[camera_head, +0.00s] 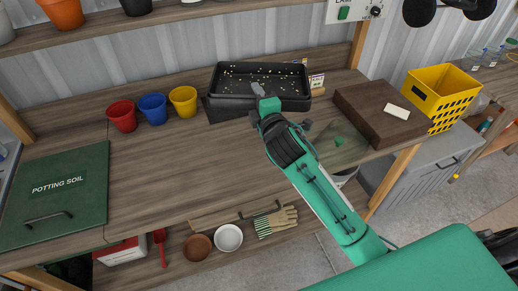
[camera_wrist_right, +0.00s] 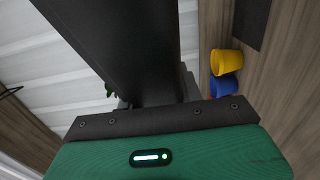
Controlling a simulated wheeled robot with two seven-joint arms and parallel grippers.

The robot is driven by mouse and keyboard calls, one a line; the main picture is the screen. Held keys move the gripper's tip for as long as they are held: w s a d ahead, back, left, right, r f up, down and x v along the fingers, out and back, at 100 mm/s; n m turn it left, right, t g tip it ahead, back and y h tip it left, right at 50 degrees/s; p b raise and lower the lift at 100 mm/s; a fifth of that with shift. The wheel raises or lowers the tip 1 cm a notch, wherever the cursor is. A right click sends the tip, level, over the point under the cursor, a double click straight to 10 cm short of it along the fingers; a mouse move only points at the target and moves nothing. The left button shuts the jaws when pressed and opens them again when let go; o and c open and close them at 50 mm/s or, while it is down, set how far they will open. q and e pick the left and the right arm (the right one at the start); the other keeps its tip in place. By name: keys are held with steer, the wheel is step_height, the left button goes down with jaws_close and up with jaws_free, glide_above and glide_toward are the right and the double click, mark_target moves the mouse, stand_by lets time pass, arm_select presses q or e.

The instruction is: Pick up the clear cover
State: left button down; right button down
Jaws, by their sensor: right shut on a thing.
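A black seed tray (camera_head: 226,114) with dark, pale-flecked contents stands at the back middle of the bench in the head view. In the right wrist view a large dark slab fills the upper middle, and the gripped part is hidden. A see-through piece with a green spot (camera_head: 338,141) lies on the bench to the right of my right arm. My left gripper is out of view.
Red (camera_head: 122,116), blue (camera_head: 153,108) and yellow (camera_head: 184,101) pots stand left of the tray. A brown box (camera_head: 375,113) and a yellow crate (camera_head: 440,95) stand right. A green potting soil lid (camera_head: 60,195) lies left. The bench's middle is clear; a shelf runs above.

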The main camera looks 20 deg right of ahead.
steer(key=shift+w+r, duration=0.25)
steer(key=shift+r, duration=0.4)
steer(key=shift+w+f, duration=0.1)
step_height(320, 180, down, 20)
steer(key=shift+r+p, duration=0.2)
steer(key=shift+p, duration=0.2)
steer(key=shift+f+b, duration=0.35)
steer(key=shift+f, duration=0.05)
steer(key=shift+f, duration=0.2)
